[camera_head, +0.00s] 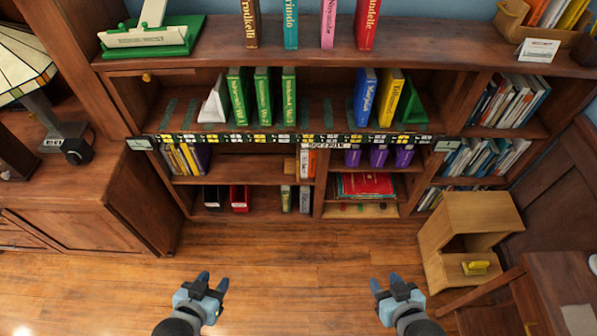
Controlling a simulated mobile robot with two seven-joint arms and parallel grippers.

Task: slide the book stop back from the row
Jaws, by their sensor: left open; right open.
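On the bookcase's middle shelf, a white wedge-shaped book stop (214,103) stands at the left of several green books (262,97). A green wedge-shaped stop (411,106) stands at the right of a blue book (364,97) and a yellow book (390,98). A gap separates the two groups. My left gripper (212,283) is open and empty over the floor, low and left of centre. My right gripper (386,284) is open and empty over the floor, right of centre. Both are far from the shelf.
The top shelf (420,52) holds several upright books and a green stand (150,38). A patterned strip (270,139) runs along the middle shelf's front edge. A wooden stool-like cabinet (455,238) stands at the right. The wood floor (290,265) before the bookcase is clear.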

